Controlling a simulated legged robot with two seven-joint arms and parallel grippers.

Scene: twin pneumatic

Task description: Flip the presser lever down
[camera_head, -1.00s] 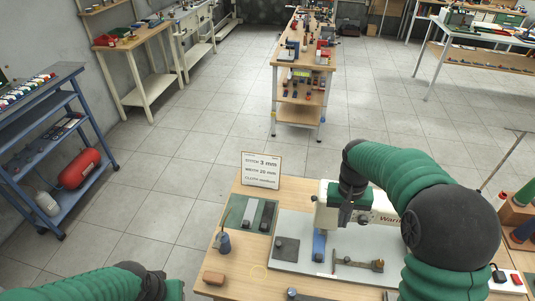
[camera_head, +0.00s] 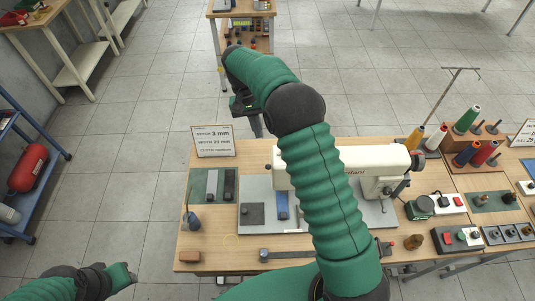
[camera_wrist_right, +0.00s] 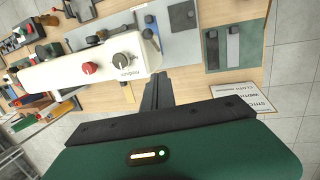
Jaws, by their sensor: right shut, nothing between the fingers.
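The white sewing machine (camera_head: 345,157) stands on a grey plate (camera_head: 255,189) on the wooden table, partly covered by my right arm. In the right wrist view the machine (camera_wrist_right: 85,66) shows a red knob and a grey dial. I cannot make out the presser lever for certain in either view.
A sign card (camera_head: 212,141) stands at the table's back left, near a green mat (camera_head: 199,187) with grey strips. Thread cones (camera_head: 467,119) and a red-buttoned box (camera_head: 461,237) are on the right.

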